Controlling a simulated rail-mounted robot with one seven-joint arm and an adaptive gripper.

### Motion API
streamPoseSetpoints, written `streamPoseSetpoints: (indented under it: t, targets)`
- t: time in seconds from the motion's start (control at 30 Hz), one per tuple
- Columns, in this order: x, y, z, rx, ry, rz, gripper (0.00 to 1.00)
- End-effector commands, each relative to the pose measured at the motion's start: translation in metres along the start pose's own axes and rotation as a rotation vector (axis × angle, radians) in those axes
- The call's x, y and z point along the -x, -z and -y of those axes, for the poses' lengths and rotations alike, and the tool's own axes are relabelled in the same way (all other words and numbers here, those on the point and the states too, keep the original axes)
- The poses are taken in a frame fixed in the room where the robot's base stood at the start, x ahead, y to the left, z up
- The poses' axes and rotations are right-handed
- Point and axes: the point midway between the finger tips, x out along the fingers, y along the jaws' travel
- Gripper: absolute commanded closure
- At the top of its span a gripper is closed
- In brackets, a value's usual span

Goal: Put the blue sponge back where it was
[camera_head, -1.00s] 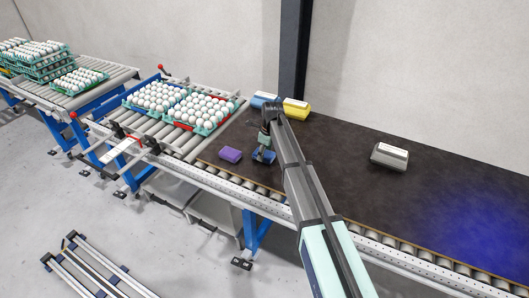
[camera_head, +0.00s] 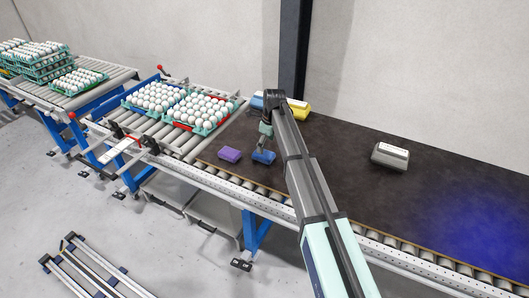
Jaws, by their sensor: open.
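The blue sponge (camera_head: 264,157) lies on the dark table top, just right of a purple sponge (camera_head: 230,154). My gripper (camera_head: 262,147) is directly above the blue sponge, pointing down, open and holding nothing. Its fingertips are small in this view, and I cannot tell whether they touch the sponge's top.
Egg cartons stand behind: a blue one (camera_head: 257,102), partly hidden by my arm, a yellow one (camera_head: 298,107), and a grey one (camera_head: 390,156) to the right. Trays of eggs (camera_head: 202,110) sit on the roller conveyor at left. The table's right side is clear.

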Motion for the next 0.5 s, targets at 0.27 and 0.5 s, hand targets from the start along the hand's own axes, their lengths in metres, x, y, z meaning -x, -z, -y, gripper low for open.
streamPoseSetpoints:
  t: [0.27, 0.5]
  targets:
    - [0.049, 0.000, 0.001, -0.001, 0.001, 0.001, 0.11]
    - [0.068, 0.000, 0.000, 0.000, 0.000, 0.000, 0.11]
